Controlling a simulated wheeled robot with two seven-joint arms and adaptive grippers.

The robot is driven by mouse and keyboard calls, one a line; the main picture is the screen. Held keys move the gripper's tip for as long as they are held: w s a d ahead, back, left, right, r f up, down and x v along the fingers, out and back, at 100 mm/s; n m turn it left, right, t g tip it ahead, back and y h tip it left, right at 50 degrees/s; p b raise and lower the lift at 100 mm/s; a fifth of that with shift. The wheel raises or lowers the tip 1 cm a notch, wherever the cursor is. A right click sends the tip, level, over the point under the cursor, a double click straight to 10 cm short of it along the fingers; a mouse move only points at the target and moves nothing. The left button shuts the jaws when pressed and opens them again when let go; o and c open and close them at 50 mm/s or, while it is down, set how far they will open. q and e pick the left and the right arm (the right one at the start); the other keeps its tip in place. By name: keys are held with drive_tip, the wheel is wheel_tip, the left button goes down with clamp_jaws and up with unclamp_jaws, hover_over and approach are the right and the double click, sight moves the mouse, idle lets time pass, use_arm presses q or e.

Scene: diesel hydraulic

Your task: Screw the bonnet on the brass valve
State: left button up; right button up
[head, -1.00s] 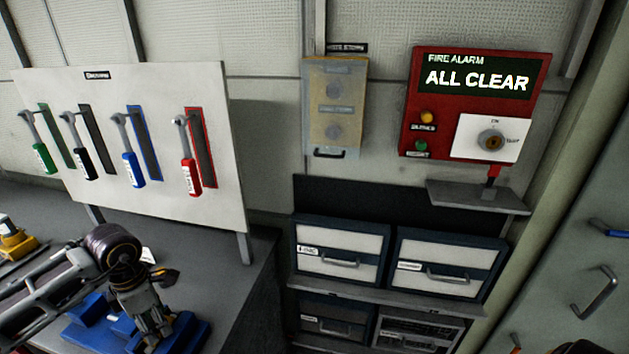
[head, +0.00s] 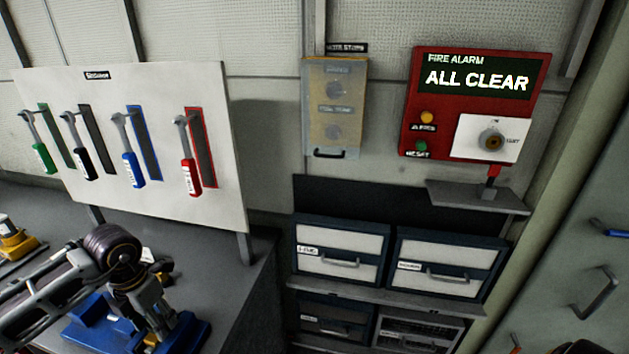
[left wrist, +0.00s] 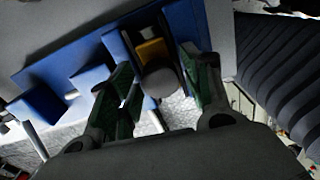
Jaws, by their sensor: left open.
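My left gripper (head: 160,328) is at the lower left of the head view, low over a blue fixture (head: 85,335) on the grey bench. In the left wrist view its two green-lined fingers (left wrist: 157,65) are apart. Between them are a grey rounded piece (left wrist: 160,82) and a yellow, brass-like part (left wrist: 151,50) beside the blue fixture (left wrist: 75,52). I cannot tell whether the fingers touch the grey piece, or which part is the bonnet and which the valve.
A yellow item with a pale top (head: 12,240) stands at the bench's left edge. A white board (head: 225,150) with several coloured wrenches stands behind. To the right are drawers (head: 340,250), a fire alarm panel (head: 475,105) and a small shelf (head: 480,197).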

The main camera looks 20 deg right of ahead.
use_arm(q)
drive_tip(key=shift+n, duration=2.4)
drive_tip(key=c, duration=0.8)
drive_tip(key=shift+m, duration=5.6)
